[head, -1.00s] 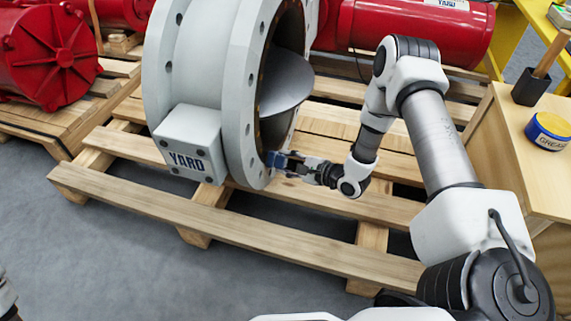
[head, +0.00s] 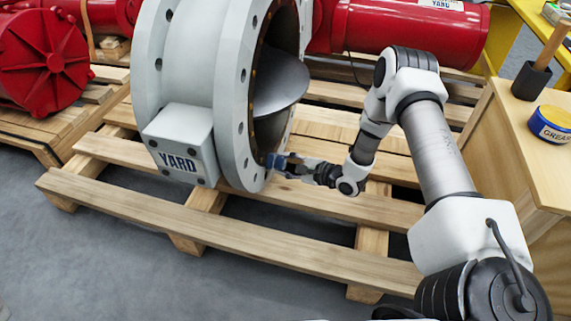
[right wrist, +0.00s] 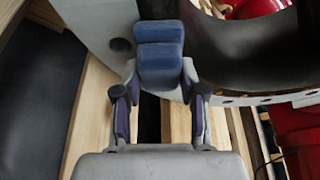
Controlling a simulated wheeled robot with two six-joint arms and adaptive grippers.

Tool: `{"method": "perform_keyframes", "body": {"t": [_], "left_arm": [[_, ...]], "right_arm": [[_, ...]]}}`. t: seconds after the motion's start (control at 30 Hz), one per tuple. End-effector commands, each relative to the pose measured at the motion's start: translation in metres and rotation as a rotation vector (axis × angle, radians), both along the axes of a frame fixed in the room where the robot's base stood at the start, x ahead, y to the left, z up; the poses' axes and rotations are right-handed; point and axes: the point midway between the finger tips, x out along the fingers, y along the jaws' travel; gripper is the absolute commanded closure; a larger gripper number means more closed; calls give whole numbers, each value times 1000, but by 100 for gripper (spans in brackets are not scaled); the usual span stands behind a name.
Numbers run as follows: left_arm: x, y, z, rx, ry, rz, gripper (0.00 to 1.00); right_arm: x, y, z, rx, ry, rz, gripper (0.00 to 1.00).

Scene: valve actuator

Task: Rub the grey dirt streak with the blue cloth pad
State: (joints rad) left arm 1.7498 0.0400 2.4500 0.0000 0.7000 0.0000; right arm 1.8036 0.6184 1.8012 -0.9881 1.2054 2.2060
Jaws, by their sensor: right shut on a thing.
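My right gripper (head: 286,167) is shut on the blue cloth pad (right wrist: 160,55). The pad sits between its fingertips in the right wrist view, in front of the pale flange. In the head view the pad is small at the lower right edge of the valve's big round flange (head: 238,120). I cannot tell whether it touches the flange or is slightly apart. The valve is light grey with a box marked YARD (head: 180,145) and a grey disc (head: 280,85) in its bore. I cannot make out the grey dirt streak. My left gripper is out of view.
The valve stands on a wooden pallet (head: 225,225) with gaps between slats. A wooden bench (head: 510,150) at the right holds a grease tin (head: 551,125) and a dark holder (head: 530,82). Red cylinders (head: 410,32) lie behind. Grey floor is clear in front.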

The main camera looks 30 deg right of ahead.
Motion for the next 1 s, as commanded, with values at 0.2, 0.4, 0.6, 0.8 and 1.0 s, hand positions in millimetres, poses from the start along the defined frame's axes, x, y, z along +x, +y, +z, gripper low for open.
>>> {"method": "perform_keyframes", "body": {"t": [0.2, 0.4, 0.6, 0.8, 1.0], "left_arm": [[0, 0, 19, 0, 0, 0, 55], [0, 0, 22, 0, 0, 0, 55], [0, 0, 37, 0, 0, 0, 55], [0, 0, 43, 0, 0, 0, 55], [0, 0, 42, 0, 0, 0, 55]], "right_arm": [[-9, 14, 21, 1, 1, 1, 87], [-13, 20, 25, 0, -1, 2, 87], [-22, 29, 41, 1, -1, 3, 87], [-30, 37, 49, 0, -2, 4, 87], [-30, 37, 48, 0, -2, 3, 87]]}}
